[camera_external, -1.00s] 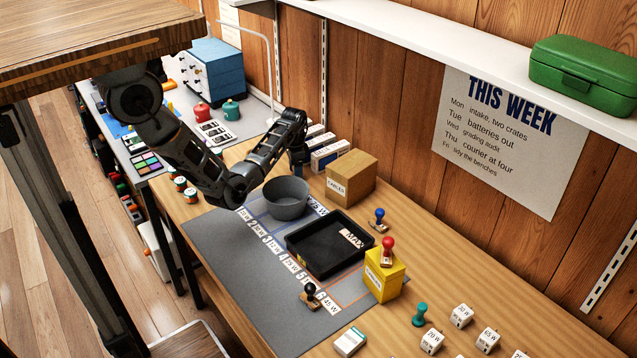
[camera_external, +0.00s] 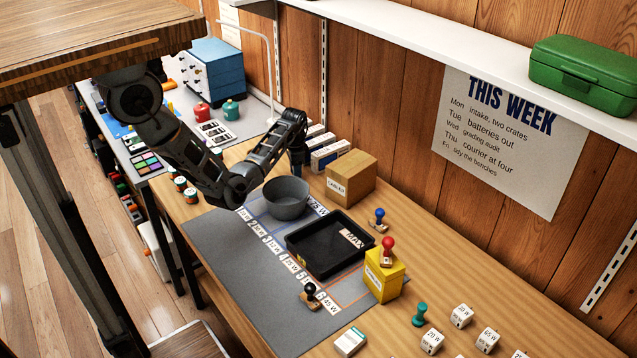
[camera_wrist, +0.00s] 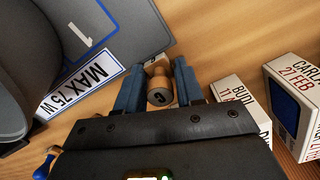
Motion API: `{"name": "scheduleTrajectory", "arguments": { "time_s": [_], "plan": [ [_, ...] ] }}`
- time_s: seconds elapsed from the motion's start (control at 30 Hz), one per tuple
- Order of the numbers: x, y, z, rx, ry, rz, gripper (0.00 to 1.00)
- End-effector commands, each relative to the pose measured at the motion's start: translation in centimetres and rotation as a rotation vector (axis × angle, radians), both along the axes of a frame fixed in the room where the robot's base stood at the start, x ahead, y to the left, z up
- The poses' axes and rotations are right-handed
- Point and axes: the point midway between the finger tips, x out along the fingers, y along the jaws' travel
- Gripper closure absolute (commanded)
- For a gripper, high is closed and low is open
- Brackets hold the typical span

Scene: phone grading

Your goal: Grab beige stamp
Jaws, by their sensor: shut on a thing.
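The beige stamp (camera_wrist: 159,93) shows in the wrist view as a tan, round-topped piece with a dark mark on it. My gripper (camera_wrist: 160,88) has its two blue fingers on either side of the stamp and is shut on it. In the external view my gripper (camera_external: 298,158) is behind the grey bowl, near the white boxes. The stamp is hidden there behind the gripper and bowl.
The grey bowl (camera_external: 286,197) and the black tray (camera_external: 325,247) stand on the grey mat (camera_external: 215,248). White dated boxes (camera_wrist: 238,103) lie close on the right in the wrist view. A cardboard box (camera_external: 352,177), blue stamp (camera_external: 378,217), and yellow box (camera_external: 384,279) with a red-knobbed stamp stand farther along.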

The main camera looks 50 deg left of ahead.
Motion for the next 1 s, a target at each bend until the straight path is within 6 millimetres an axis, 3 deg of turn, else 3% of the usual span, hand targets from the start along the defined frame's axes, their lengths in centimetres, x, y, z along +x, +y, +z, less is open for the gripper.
{"name": "scheduleTrajectory", "arguments": {
  "time_s": [0.27, 0.47, 0.6, 0.8, 1.0],
  "plan": [
    [0.1, 0.0, 1.2, 0.001, -0.003, 0.0, 0.92],
    [0.1, 0.1, 4.3, 0.002, -0.004, 0.001, 0.92],
    [-1.2, -3.3, 6.1, 0.002, -0.002, -0.005, 0.92],
    [-2.4, -6.6, 8.9, 0.0, 0.001, -0.005, 0.92],
    [-2.4, -7.5, 9.1, 0.0, -0.008, -0.003, 0.92]
  ]
}}
